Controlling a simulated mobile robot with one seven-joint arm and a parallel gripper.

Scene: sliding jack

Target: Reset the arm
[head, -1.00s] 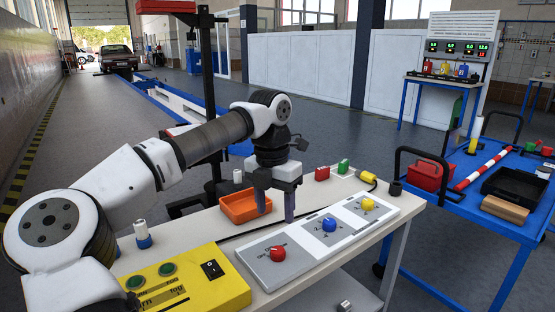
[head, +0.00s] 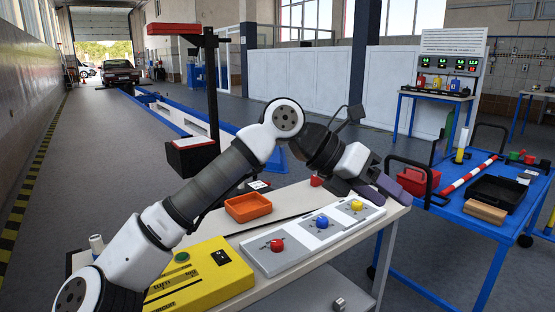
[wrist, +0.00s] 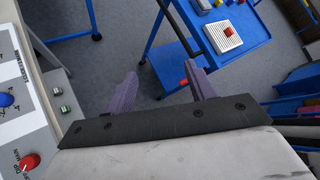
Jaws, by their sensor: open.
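My gripper (head: 390,194) is open and empty. In the head view it is raised and tilted, pointing down to the right past the right end of the table, beside the control panel (head: 285,259). The panel carries a red knob (head: 277,245), a blue knob (head: 322,222) and a yellow knob (head: 357,205). In the wrist view the two purple fingers of my gripper (wrist: 162,80) stand apart, with floor and part of a blue table between them. The red knob (wrist: 30,162) and blue knob (wrist: 6,100) show at the left edge there.
An orange tray (head: 247,214) and a yellow box (head: 200,279) sit on the beige table (head: 296,196). The blue cart (head: 490,232) at the right holds a red toolbox (head: 416,181), a black tray (head: 490,197) and a striped bar (head: 467,177). Open floor lies between table and cart.

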